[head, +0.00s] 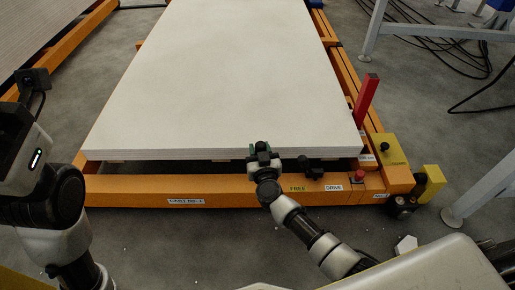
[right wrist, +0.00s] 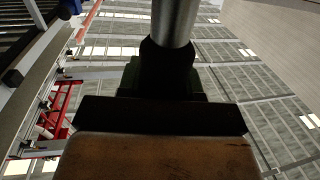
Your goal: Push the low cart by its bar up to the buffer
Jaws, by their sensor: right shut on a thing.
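The low cart (head: 230,191) has an orange frame and carries a stack of large pale boards (head: 235,75). Its near beam bears a label at left and the words FREE and DRIVE at right. My right gripper (head: 262,152) is at the cart's near end, just in front of the boards' edge, shut on the cart's bar. The jaws hide most of the held part. The right wrist view shows a dark block, a steel cylinder and a worn brown surface close up. My left arm shows at left; its fingertips are out of view. I cannot make out a buffer.
A black knob (head: 303,163) stands right of my right gripper, with a red button (head: 359,175) further right. A red upright (head: 366,98) stands at the cart's right side. Grey metal legs (head: 371,30) and black cables (head: 445,48) are at right. Another orange frame is at left.

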